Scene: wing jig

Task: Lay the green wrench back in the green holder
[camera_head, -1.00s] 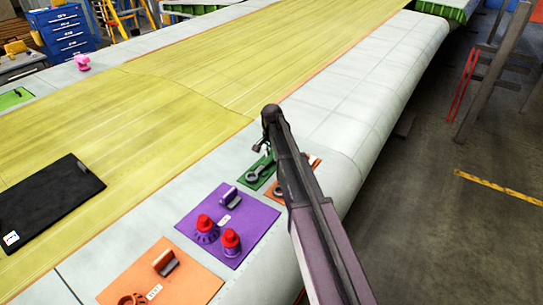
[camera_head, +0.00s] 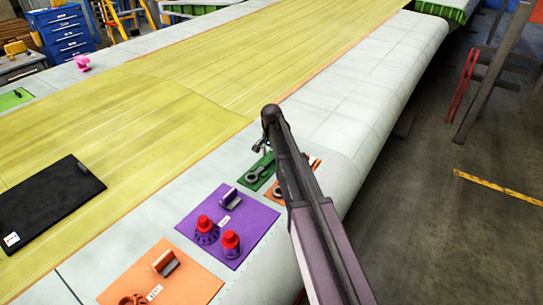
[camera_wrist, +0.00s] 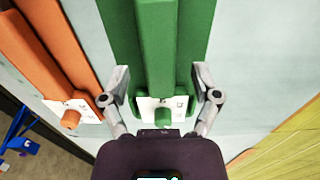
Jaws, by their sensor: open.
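The green holder (camera_head: 268,160) lies on the pale wing surface, partly hidden by my arm. A grey ring-shaped tool end (camera_head: 252,177), apparently the green wrench's, lies at its near end. In the wrist view the green holder (camera_wrist: 203,30) carries a long raised green bar (camera_wrist: 156,45); I cannot tell whether this is the wrench's handle or part of the holder. A white label and a short green peg (camera_wrist: 163,117) sit at the bar's end. My gripper (camera_wrist: 161,82) is open, its fingers apart on either side of the bar's end, holding nothing visible.
An orange holder (camera_wrist: 35,45) lies beside the green one. A purple mat (camera_head: 257,218) with red-topped tools and an orange mat (camera_head: 200,285) are nearer. A black panel (camera_head: 50,200) lies left. The wing edge drops off at right.

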